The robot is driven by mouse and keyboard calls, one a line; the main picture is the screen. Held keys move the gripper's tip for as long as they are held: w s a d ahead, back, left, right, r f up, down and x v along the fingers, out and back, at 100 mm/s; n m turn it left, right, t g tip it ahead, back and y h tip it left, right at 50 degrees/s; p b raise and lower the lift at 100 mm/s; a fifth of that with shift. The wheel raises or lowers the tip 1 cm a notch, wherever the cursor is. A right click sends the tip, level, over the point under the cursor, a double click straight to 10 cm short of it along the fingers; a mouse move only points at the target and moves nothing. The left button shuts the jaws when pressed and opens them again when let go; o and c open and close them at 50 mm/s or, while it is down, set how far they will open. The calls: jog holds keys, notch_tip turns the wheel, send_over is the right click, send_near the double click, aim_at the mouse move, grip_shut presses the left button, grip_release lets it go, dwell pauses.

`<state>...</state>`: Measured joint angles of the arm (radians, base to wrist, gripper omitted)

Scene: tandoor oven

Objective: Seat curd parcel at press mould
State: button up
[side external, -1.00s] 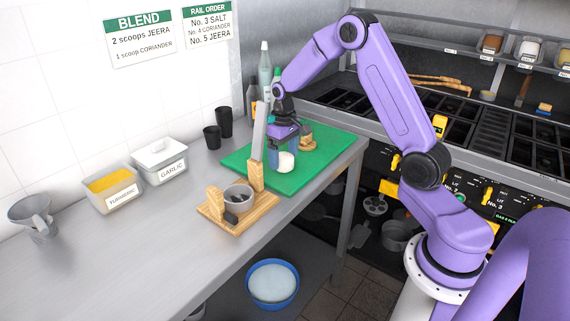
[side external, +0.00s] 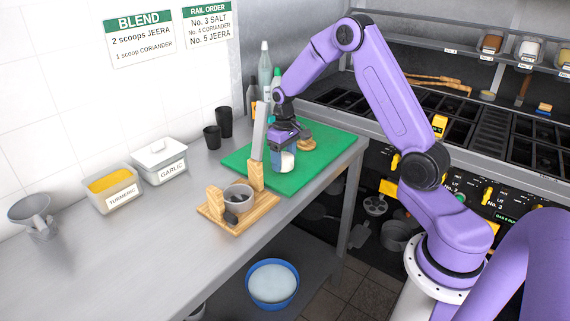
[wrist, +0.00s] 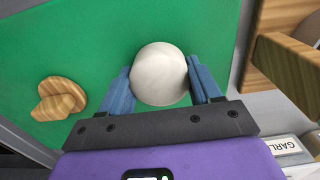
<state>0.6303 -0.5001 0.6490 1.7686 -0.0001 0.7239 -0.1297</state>
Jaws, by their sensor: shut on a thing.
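The curd parcel (side external: 287,162) is a white rounded lump over the green board, and it also shows in the wrist view (wrist: 160,74). My gripper (wrist: 160,88) points down, with its blue fingers shut on either side of the parcel. In the side view my gripper (side external: 283,160) is at the board's near-left part. I cannot tell whether the parcel touches the board. The press mould (side external: 238,193) is a grey round cup on a wooden base (side external: 238,218), in front and left of my gripper. A metal lever (side external: 259,138) stands raised at its wooden post.
The green board (side external: 322,150) holds a wooden piece (side external: 306,143) beside my gripper. Bottles (side external: 265,70) stand behind. Dark cups (side external: 212,137), turmeric (side external: 113,188) and garlic (side external: 160,160) tubs line the wall. The counter left of the press is mostly clear.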

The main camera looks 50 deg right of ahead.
aim_at(284, 155)
jog(key=shift+r, duration=1)
jog(key=shift+o, duration=1)
jog(key=shift+r, duration=0.1)
jog(key=shift+c, duration=1)
jog(key=shift+r, duration=1.95)
jog(key=shift+r, duration=0.1)
